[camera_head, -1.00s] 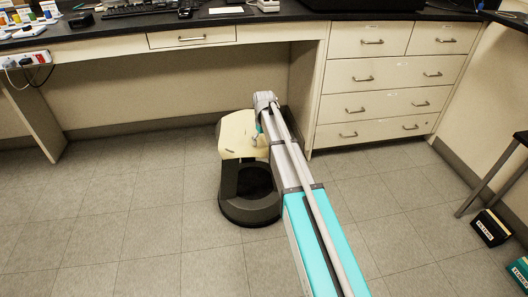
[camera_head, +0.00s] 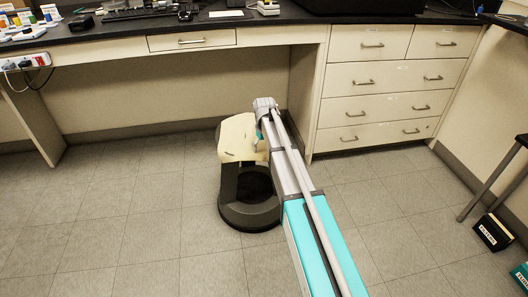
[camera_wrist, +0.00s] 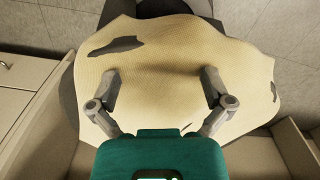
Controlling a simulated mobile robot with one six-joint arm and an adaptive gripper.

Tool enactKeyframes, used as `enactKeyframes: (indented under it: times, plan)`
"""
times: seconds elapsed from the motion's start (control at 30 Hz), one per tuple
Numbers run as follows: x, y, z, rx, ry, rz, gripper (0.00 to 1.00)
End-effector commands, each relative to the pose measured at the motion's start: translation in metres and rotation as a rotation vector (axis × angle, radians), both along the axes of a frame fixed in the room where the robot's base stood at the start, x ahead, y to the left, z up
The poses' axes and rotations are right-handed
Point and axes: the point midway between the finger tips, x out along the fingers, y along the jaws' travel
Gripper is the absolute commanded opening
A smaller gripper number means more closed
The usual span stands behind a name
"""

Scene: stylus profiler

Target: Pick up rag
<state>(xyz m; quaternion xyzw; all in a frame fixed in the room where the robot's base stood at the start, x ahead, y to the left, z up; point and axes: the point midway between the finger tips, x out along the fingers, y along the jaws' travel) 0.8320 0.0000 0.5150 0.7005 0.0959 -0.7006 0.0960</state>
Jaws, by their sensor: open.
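The rag (camera_head: 237,138) is a cream, textured cloth with dark patches. In the wrist view the rag (camera_wrist: 165,50) fills the middle of the picture. My gripper (camera_wrist: 161,78) is open, its two fingers spread apart over the rag, with cloth visible between them. I cannot tell whether the fingertips touch the cloth. In the head view my arm hides the right side of the rag and the fingers are not clear.
Drawers (camera_head: 389,87) stand to the right of the bin, close to my arm. The bench top (camera_head: 110,32) overhangs behind. A stool leg (camera_head: 492,180) and small boxes (camera_head: 492,232) are at the far right. The floor at left (camera_head: 110,215) is clear.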

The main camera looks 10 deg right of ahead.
Motion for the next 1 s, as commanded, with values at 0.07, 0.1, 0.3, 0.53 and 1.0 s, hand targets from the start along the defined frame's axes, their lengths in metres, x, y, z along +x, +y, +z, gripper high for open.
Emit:
enactKeyframes:
  times: [0.07,0.1,0.3,0.53,1.0]
  plan:
    - [0.000,0.000,-0.004,0.000,0.000,0.000,1.00]
    - [0.000,0.000,-0.005,0.000,0.000,0.000,1.00]
    - [0.000,0.000,-0.005,0.000,0.000,0.000,0.88]
    - [0.000,0.000,-0.005,0.000,0.000,0.000,0.67]
    - [0.000,0.001,0.004,0.000,0.000,0.001,0.45]
